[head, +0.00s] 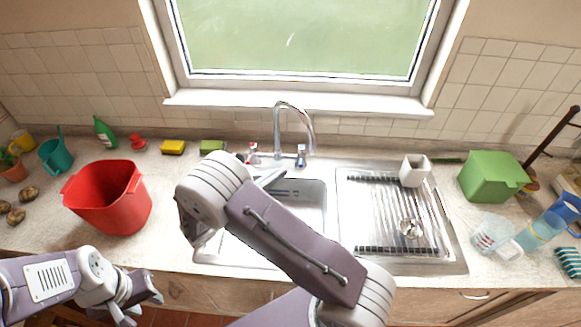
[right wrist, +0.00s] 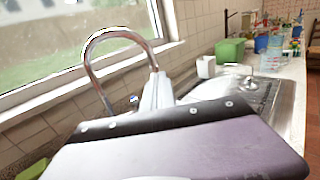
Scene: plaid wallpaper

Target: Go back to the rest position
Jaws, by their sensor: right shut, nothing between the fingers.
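My right arm reaches over the sink from the bottom of the head view. Its gripper (head: 271,178) is mostly hidden behind the arm there, with a grey tip showing over the sink's back edge. In the right wrist view the right gripper (right wrist: 158,90) has its fingers together and empty, close to the faucet (right wrist: 97,62) in the picture. I cannot tell whether they touch. My left gripper (head: 148,288) is low at the left in the head view, in front of the counter edge and empty. Its jaw opening is unclear.
A red bucket (head: 110,202) stands on the counter above my left gripper. The metal sink (head: 310,197) and drainer with a white cup (head: 414,171) lie right of centre.

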